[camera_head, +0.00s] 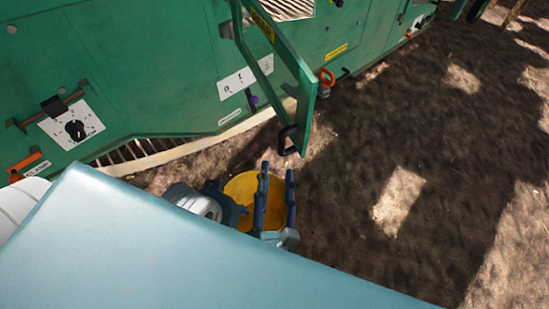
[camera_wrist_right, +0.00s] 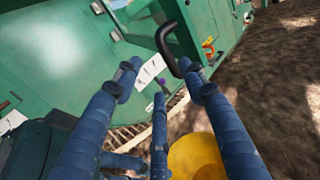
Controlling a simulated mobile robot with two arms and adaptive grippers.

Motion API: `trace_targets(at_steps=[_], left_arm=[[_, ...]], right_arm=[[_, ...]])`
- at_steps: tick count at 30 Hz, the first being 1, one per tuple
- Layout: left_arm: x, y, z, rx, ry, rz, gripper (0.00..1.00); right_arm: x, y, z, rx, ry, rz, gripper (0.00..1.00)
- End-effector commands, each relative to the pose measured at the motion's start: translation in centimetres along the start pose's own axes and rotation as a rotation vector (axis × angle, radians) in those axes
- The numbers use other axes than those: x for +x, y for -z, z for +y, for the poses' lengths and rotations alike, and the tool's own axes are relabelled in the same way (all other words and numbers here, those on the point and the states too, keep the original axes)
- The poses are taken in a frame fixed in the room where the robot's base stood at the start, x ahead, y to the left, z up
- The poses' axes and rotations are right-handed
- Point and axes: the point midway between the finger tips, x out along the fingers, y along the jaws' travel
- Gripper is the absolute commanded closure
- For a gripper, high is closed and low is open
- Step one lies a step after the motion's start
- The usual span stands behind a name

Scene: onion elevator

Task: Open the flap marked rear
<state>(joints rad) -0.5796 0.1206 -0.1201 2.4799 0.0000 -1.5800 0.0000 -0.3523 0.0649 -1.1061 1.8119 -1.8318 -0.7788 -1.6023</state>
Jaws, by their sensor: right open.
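A green flap (camera_head: 291,62) stands out from the side of the green machine (camera_head: 130,60). It carries a yellow label (camera_head: 262,25) whose text I cannot read. A black loop handle (camera_head: 288,141) is at its lower end; it also shows in the right wrist view (camera_wrist_right: 166,44). My right gripper (camera_head: 278,170) is just below the handle in the head view, its blue fingers apart and pointing up at it. In the right wrist view the open fingers (camera_wrist_right: 160,78) have the handle beyond their tips, near the right finger, with nothing held. My left gripper is not visible.
The machine side has a dial (camera_head: 75,130), a 0/1 panel (camera_head: 245,80) with a purple-tipped lever, and an orange hook (camera_head: 326,80). Open soil (camera_head: 440,150) lies right of the flap.

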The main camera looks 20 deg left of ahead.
Motion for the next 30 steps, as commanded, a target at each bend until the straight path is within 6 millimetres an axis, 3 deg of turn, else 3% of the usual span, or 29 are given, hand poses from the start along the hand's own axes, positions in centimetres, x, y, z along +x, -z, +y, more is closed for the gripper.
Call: trace_targets(at_steps=[4, 13, 17, 20, 23, 24, 27, 30], left_arm=[[0.0, 0.0, 0.0, 0.0, 0.0, 0.0, 0.6], [0.0, 0.0, 0.0, 0.0, 0.0, 0.0, 0.6], [0.0, 0.0, 0.0, -0.001, -0.001, 0.0, 0.6], [0.0, 0.0, 0.0, -0.001, -0.001, 0.0, 0.6], [0.0, 0.0, 0.0, -0.001, -0.001, 0.0, 0.6], [0.0, 0.0, 0.0, -0.001, -0.001, 0.0, 0.6], [0.0, 0.0, 0.0, -0.001, 0.0, 0.0, 0.6], [0.0, 0.0, 0.0, -0.001, 0.0, 0.0, 0.6]], right_arm=[[-1.3, 0.0, 0.0, 0.0, 0.0, 0.001, 0.58], [-1.6, 0.0, 0.0, 0.0, 0.0, 0.0, 0.58], [-1.3, 0.3, -1.1, 0.042, 0.029, 0.016, 0.82], [-0.4, 1.7, -5.7, 0.222, 0.15, 0.074, 1.0], [-0.3, 4.7, -13.7, 0.572, 0.388, 0.149, 1.0], [-0.9, 6.2, -17.2, 0.741, 0.508, 0.169, 1.0], [-3.4, 9.7, -23.7, 1.138, 0.787, 0.176, 1.0], [-5.9, 11.9, -27.0, 1.423, 0.992, 0.148, 1.0]])
